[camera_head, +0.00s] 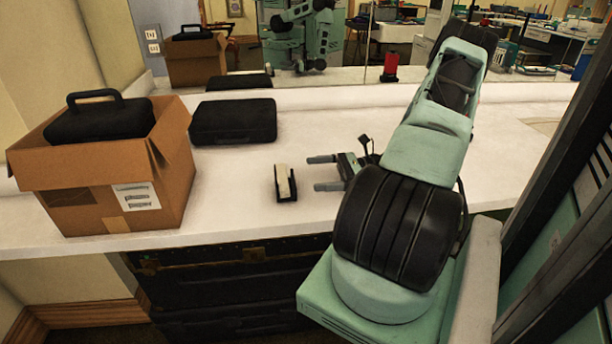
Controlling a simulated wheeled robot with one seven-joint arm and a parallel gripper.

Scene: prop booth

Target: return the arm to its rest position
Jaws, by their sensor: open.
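My arm, pale green with black joint covers, reaches over the right half of the white counter (255,225). My gripper (318,173) points left at the middle of the counter. Its two grey fingers are apart with nothing between them. A small block with a pale top and dark sides (286,183) stands on the counter just left of the fingertips, and a narrow gap seems to separate them.
An open cardboard box (118,200) at the left holds a black case with a handle (98,118). Another black case (233,121) lies behind it. A mirror (345,60) lines the back. A red object (390,66) shows there.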

